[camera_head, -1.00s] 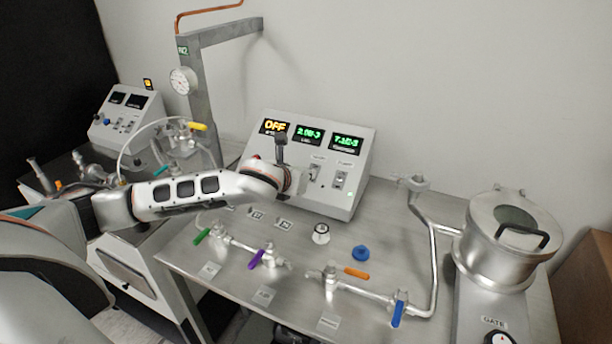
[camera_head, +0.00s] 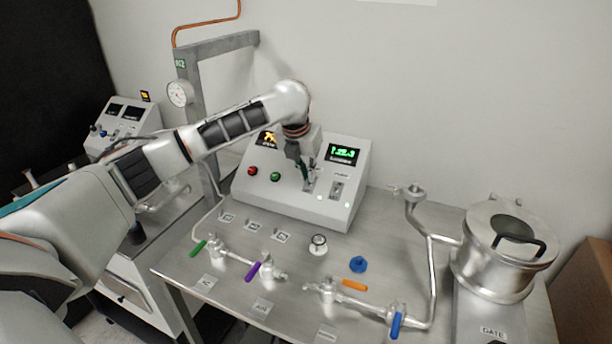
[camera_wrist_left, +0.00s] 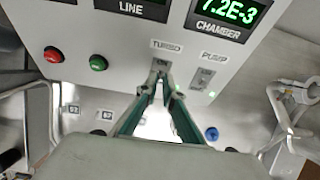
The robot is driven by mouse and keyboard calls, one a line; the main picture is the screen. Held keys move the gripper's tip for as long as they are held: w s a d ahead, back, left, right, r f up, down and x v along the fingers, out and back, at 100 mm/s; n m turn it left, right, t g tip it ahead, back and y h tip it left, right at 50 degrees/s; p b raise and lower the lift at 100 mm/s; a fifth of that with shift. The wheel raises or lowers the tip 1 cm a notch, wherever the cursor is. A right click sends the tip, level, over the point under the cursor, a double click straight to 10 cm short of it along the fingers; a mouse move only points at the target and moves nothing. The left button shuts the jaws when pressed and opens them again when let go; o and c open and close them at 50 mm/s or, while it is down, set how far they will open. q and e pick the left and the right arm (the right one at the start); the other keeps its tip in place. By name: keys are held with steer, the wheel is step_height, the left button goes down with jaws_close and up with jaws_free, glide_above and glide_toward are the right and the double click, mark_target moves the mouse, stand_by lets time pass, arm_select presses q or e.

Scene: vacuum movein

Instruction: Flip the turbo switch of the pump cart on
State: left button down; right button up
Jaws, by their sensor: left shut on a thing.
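The control box (camera_head: 345,214) of the pump cart stands at the back of the steel bench top. The turbo switch (camera_wrist_left: 161,64) sits under the TURBO label in the left wrist view; the fingers partly cover it. My left gripper (camera_wrist_left: 158,76) reaches down to it, with its fingertips closed on the switch lever. In the head view the left gripper (camera_head: 308,184) is at the box's sloping front panel. A small green light (camera_wrist_left: 179,90) glows beside the fingers. The pump switch (camera_head: 337,189) is just to the right. My right gripper is out of view.
Red (camera_head: 252,171) and green (camera_head: 275,177) buttons are left of the gripper. A green readout (camera_head: 342,153) is above. Valves with green, purple, orange and blue (camera_head: 397,325) handles stand in front. A lidded steel chamber (camera_head: 492,272) is at the right.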

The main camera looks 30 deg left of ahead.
arm_select(q)
steer(key=shift+w+r+g, duration=0.1)
steer(key=shift+w+g, duration=0.1)
steer(key=shift+g, duration=0.2)
stand_by(0.3)
steer(key=c, duration=2.2)
jaws_free()
steer(key=v, duration=1.2)
